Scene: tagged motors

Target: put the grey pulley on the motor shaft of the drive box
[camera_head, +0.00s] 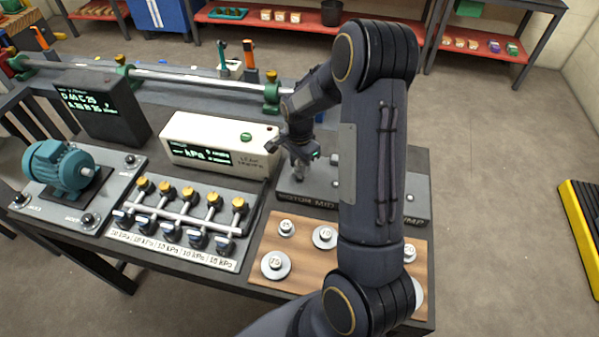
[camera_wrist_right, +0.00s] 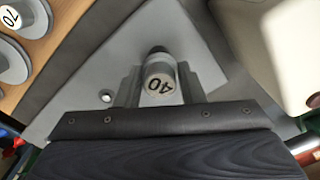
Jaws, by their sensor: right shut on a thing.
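My right gripper (camera_head: 301,160) is over the left end of the grey drive box (camera_head: 292,188), which is marked MOTOR at that end. My right arm hides the middle of the box. My left gripper is not in view.
A wooden board (camera_head: 303,263) with several numbered grey discs lies in front of the box. A white gauge box (camera_head: 210,139) stands close left of the gripper. A valve panel (camera_head: 172,246), a teal motor (camera_head: 60,165) and a dark display box (camera_head: 103,110) are farther left.

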